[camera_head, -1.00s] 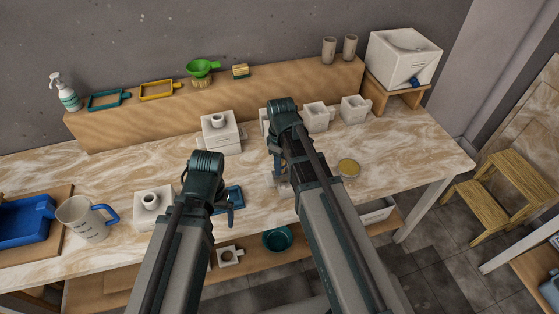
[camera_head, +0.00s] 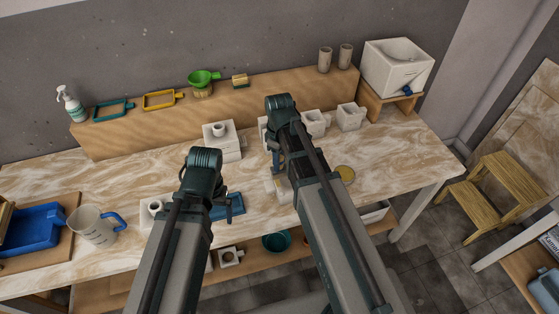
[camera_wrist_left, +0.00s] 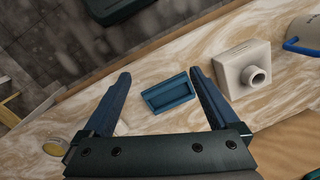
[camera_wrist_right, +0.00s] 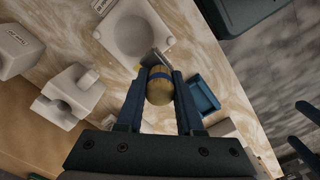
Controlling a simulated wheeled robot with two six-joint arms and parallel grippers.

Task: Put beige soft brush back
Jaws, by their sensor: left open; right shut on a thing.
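My right gripper (camera_wrist_right: 157,95) is shut on the beige soft brush (camera_wrist_right: 159,90), whose rounded tan end faces the camera in the right wrist view. In the head view my right gripper (camera_head: 277,160) is over the worktop, and the arm hides most of the brush. A small blue tray (camera_wrist_right: 203,93) lies beside the held brush in the right wrist view. It also shows in the head view (camera_head: 236,205) and, empty, in the left wrist view (camera_wrist_left: 168,94). My left gripper (camera_wrist_left: 160,98) is open and empty, with the tray beyond its fingers.
A white mould with a round hollow (camera_wrist_right: 132,27) is close to the held brush. White moulds (camera_head: 221,140) stand along the back of the table. A wooden shelf (camera_head: 150,131) carries sieves and a spray bottle. A jug (camera_head: 93,228) and a blue basin (camera_head: 35,230) are at left.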

